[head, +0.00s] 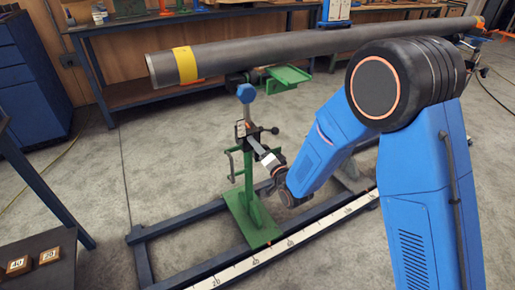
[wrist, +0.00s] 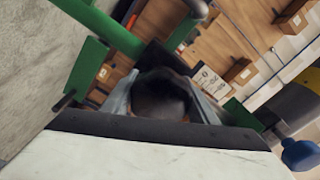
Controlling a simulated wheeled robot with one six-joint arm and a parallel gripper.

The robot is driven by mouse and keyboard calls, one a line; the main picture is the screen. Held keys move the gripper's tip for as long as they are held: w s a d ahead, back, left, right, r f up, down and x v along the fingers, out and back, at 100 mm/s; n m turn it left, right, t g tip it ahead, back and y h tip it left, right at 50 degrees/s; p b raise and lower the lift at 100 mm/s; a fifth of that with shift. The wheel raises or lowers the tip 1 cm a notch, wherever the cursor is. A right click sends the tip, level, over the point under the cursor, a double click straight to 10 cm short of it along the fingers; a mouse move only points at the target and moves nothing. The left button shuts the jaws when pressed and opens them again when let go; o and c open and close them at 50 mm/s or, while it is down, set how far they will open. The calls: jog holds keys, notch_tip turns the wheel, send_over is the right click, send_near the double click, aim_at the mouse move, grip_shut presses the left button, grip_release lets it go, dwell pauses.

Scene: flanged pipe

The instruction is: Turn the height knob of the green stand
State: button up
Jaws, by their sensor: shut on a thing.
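The green stand (head: 248,190) stands on a flat green foot inside the blue floor frame, with a blue head (head: 246,91) on top. My gripper (head: 246,137) reaches the upper part of its post from the front right. In the wrist view my gripper (wrist: 160,108) is shut on a dark rounded knob (wrist: 160,92), with a grey finger on each side. The fingers and my wrist hide much of the knob in the head view. A green bar of the stand (wrist: 105,27) crosses the upper left of the wrist view.
A dark side handle (head: 270,130) sticks out close to my gripper. A white ruler strip (head: 300,236) lies along the frame. Open floor lies left of the stand.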

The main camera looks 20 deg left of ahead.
dwell(0.5)
jog(key=o, duration=1)
jog(key=shift+o, duration=0.2)
jog(key=shift+d, duration=0.1)
